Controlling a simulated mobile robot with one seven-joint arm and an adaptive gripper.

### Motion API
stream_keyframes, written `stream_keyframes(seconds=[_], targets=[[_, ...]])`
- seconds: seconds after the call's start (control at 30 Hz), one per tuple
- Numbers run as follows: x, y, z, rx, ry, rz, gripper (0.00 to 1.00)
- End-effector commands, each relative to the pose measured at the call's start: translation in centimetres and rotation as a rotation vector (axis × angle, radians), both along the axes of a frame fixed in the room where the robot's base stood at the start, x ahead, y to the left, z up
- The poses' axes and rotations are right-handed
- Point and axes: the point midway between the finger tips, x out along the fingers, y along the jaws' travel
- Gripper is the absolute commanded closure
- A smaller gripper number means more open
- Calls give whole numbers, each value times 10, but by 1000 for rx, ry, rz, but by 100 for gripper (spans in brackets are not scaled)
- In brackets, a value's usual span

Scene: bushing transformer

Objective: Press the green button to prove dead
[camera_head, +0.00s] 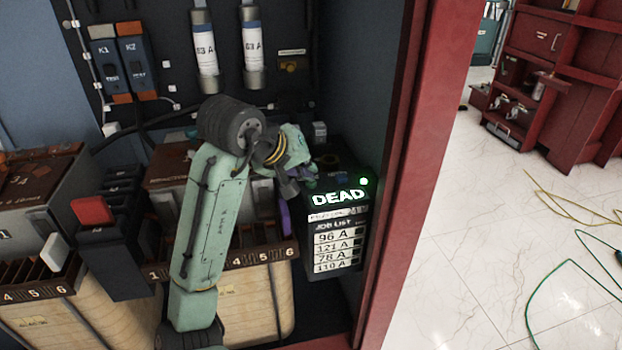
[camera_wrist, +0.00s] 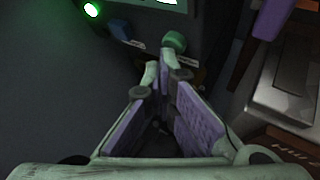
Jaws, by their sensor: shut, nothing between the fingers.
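The tester box (camera_head: 337,235) stands at the right of the cabinet. Its front shows a lit green word "DEAD" (camera_head: 338,197) above a job list. A green lamp (camera_head: 364,181) glows at its upper right corner and also shows in the wrist view (camera_wrist: 91,9). The round green button (camera_wrist: 174,41) is in the wrist view, right at the fingertips. My gripper (camera_wrist: 160,72) is shut and empty, its tips at the button's near side. I cannot tell whether they touch it. In the head view my arm and gripper hide the button area.
A small blue part (camera_wrist: 118,28) lies left of the green button. The red cabinet frame (camera_head: 408,170) is close on the right. Cables (camera_head: 562,205) lie on the open floor beyond.

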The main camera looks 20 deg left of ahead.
Motion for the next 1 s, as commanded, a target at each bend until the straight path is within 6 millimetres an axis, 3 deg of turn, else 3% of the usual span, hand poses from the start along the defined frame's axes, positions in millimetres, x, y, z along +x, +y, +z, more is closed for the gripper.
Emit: stream_keyframes(seconds=[0.2,0.67,1.0], targets=[[0,-1,14,-1,-1,-1,100],[0,0,18,0,0,0,100],[0,0,52,0,-1,1,100]])
